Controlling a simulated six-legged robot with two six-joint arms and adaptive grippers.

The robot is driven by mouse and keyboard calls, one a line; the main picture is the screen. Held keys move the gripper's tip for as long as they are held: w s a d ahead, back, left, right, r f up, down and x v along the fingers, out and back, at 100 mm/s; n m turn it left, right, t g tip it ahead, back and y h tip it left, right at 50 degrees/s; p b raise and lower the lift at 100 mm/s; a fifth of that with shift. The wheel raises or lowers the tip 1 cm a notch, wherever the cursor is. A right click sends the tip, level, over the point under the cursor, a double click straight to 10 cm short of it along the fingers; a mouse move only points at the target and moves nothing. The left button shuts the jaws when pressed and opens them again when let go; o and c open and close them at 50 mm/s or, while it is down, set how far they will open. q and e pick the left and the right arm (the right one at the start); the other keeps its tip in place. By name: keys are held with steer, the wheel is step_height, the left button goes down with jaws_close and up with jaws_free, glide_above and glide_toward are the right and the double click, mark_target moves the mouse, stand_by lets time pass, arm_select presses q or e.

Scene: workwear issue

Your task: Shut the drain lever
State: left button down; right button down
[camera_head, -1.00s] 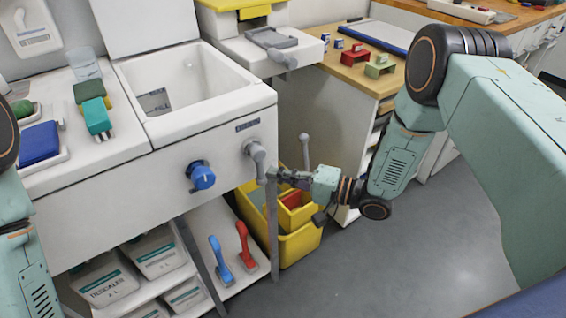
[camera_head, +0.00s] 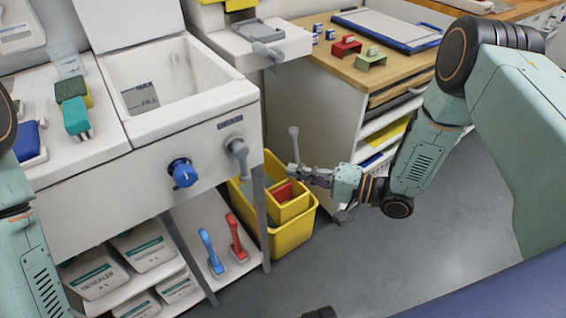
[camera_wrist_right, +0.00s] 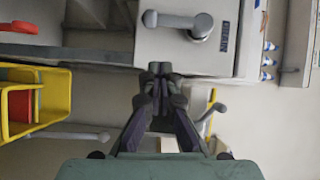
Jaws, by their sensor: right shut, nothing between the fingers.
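The drain lever (camera_head: 239,158) is a grey lever on the right end of the white sink's front, beside a dark label (camera_head: 230,122). Its handle hangs down. In the right wrist view, which is turned sideways, the lever (camera_wrist_right: 178,20) is at the top, ahead of the fingers. My right gripper (camera_head: 292,168) is shut and empty, to the right of the lever and a little lower, apart from it. Its closed fingers also show in the right wrist view (camera_wrist_right: 159,72). My left arm enters at the left edge; its gripper is not visible.
A blue knob (camera_head: 182,173) sits left of the lever. A yellow bucket (camera_head: 290,238) with an upright grey handle (camera_head: 294,143) stands below my right gripper. Another grey lever (camera_head: 267,50) is on the neighbouring white unit. The wooden-topped cabinet (camera_head: 325,110) is behind. Floor at right is free.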

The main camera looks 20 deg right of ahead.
steer(key=v, duration=0.2)
steer(key=p+v, duration=0.1)
steer(key=v, duration=0.2)
steer(key=shift+f, duration=0.25)
steer(key=shift+w+d, duration=0.1)
steer(key=shift+d, duration=0.05)
